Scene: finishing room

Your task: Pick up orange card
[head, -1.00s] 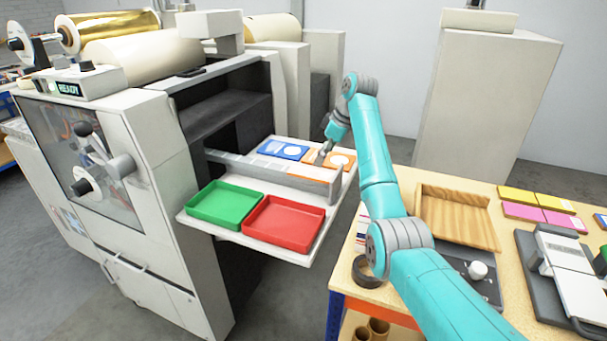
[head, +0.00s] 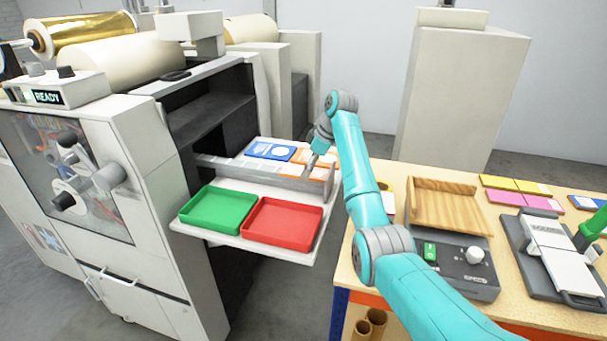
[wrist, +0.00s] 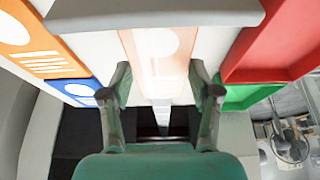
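The orange card (head: 300,156) lies flat on the machine's white shelf (head: 290,249), beside a blue card (head: 269,151), and is partly covered by my arm. In the wrist view an orange card with a white circle and lines (wrist: 30,45) is at the upper left, with a blue card (wrist: 77,91) below it. My gripper (head: 308,171) is low over the shelf by the grey rail. In the wrist view my gripper (wrist: 162,88) is open, fingers apart. A pale orange, card-like patch with a white circle (wrist: 158,45) shows between them; I cannot tell whether it is a separate card.
A green tray (head: 216,211) and a red tray (head: 283,224) sit on the shelf's near side. The grey rail (head: 262,178) stands between trays and cards. The workbench at right holds a wooden tray (head: 450,207), a control box (head: 468,266) and more cards (head: 515,184).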

